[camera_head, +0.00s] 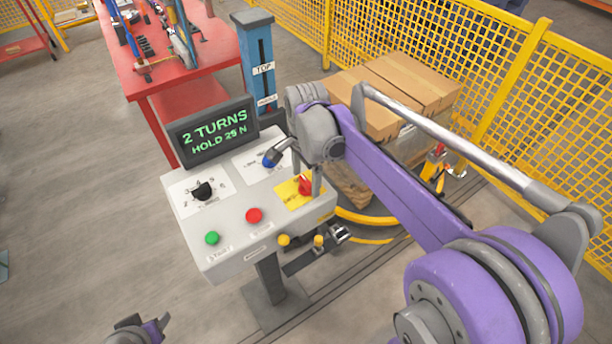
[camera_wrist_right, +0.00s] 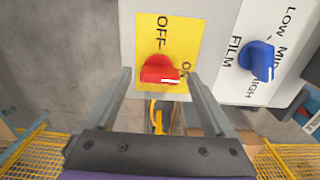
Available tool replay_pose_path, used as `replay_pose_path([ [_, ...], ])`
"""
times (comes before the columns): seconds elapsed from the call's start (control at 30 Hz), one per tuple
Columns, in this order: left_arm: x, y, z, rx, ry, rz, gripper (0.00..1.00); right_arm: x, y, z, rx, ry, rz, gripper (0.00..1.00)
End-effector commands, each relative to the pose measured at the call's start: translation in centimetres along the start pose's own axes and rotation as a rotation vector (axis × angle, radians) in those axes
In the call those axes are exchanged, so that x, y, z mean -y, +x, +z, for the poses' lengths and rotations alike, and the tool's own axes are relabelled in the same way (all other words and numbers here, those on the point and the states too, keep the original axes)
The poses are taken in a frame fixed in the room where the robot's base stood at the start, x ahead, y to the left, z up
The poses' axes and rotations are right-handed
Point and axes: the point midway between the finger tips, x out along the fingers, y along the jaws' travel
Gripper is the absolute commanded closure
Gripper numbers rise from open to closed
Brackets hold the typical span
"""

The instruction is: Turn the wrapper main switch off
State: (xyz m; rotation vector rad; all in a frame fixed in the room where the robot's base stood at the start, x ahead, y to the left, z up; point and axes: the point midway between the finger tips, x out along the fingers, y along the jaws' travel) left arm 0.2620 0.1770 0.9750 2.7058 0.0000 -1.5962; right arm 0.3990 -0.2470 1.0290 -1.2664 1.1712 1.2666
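The wrapper main switch is a red rotary knob (camera_head: 305,186) on a yellow plate on the sloped grey console. In the right wrist view the red knob (camera_wrist_right: 159,69) sits between "OFF" and "ON" lettering, and its white mark lies on the ON side. My right gripper (camera_wrist_right: 160,76) is open, with one finger on each side of the knob and visible gaps to both. In the head view my right gripper (camera_head: 300,170) is over the console's right part. My left gripper (camera_head: 142,330) shows only partly at the bottom edge; its fingers are unclear.
The console (camera_head: 225,240) also carries a blue knob (camera_wrist_right: 257,60), a black knob (camera_head: 202,191), a green button (camera_head: 212,238) and a red button (camera_head: 254,215). Its display (camera_head: 213,131) reads "2 TURNS HOLD 25 N". Boxes (camera_head: 415,80) and yellow fencing stand beyond my right arm.

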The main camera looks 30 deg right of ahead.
Motion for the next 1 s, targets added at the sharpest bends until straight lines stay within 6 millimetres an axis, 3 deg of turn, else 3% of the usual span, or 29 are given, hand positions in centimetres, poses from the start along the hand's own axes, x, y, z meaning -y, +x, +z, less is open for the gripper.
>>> replay_pose_path([
  [0.07, 0.00, 0.00, 0.00, 0.000, 0.000, 0.000, 0.50, 0.00, -0.01, 0.00, 0.000, 0.000, 0.000, 0.29],
  [0.43, 0.00, 0.00, 0.00, 0.000, 0.000, 0.000, 0.50, 0.00, -0.03, 0.00, 0.000, 0.000, 0.000, 0.94],
  [0.73, 0.00, 0.07, 0.10, 0.001, 0.000, 0.000, 0.50, -0.01, -0.02, 0.01, 0.000, -0.039, 0.000, 0.94],
  [1.0, 0.00, 0.31, 0.43, 0.004, 0.000, 0.000, 0.50, -0.03, 0.01, 0.05, 0.000, -0.200, 0.000, 0.94],
])
